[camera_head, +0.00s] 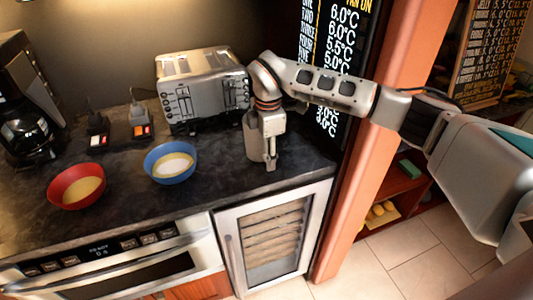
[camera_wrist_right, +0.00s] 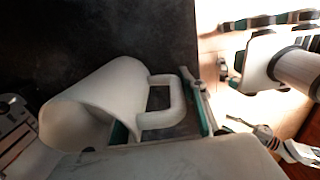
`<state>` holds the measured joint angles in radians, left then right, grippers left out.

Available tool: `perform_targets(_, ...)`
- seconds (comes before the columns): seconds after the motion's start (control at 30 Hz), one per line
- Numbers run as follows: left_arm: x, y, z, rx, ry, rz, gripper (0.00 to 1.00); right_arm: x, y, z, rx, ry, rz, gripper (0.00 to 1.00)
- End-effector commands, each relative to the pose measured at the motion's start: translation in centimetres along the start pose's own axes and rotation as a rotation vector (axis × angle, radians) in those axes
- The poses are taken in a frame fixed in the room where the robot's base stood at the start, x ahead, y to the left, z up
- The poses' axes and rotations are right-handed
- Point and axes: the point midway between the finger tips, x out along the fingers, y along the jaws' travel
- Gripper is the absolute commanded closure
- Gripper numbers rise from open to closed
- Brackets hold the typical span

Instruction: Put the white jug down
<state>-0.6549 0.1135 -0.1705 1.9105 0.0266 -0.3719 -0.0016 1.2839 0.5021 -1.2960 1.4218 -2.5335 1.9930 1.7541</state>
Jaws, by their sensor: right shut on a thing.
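The white jug (camera_head: 251,138) is at the right end of the dark counter (camera_head: 215,195), mostly hidden behind my right gripper (camera_head: 270,155). In the right wrist view the jug (camera_wrist_right: 95,100) shows its wide mouth towards the lower left and its squared handle (camera_wrist_right: 178,100) towards the right. My right gripper (camera_wrist_right: 162,125) is shut on the jug, with its teal-padded fingers on either side of the handle. I cannot tell whether the jug's base touches the counter. My left gripper is not in view.
A silver toaster (camera_head: 203,88) stands just left of the jug. A blue bowl (camera_head: 171,163) and a red bowl (camera_head: 77,186) sit further left, near a black coffee maker (camera_head: 27,105). An orange pillar (camera_head: 375,130) borders the counter's right end. Bare counter lies in front of the jug.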

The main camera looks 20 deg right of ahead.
Motion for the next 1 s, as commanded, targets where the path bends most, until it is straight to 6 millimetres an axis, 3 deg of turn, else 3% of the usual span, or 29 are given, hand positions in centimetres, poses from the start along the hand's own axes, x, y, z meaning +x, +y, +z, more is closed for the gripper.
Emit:
perform_targets(0.13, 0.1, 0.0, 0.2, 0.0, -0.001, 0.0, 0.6, 0.1, 0.1, 0.0, -0.001, 0.001, 0.002, 1.0)
perform_targets(0.17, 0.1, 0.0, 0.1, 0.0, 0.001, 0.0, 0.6, 0.2, 0.0, 0.0, -0.001, 0.0, 0.0, 0.56)
perform_targets(0.2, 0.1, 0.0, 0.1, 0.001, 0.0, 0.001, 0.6, 0.2, 0.0, 0.0, -0.001, 0.0, -0.001, 0.45)
perform_targets(0.23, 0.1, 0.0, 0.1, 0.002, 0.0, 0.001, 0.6, 0.2, 0.0, 0.0, -0.001, 0.0, -0.001, 0.42)
perform_targets(0.67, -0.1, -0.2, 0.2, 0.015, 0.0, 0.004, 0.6, -0.4, 0.1, 0.0, -0.001, 0.0, 0.002, 0.42)
perform_targets(0.77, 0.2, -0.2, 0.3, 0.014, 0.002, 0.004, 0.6, -1.6, 0.1, 0.0, -0.002, -0.001, 0.004, 0.42)
perform_targets(1.0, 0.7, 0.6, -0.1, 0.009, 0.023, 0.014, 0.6, -6.5, 0.1, 0.0, 0.0, -0.001, 0.005, 0.42)
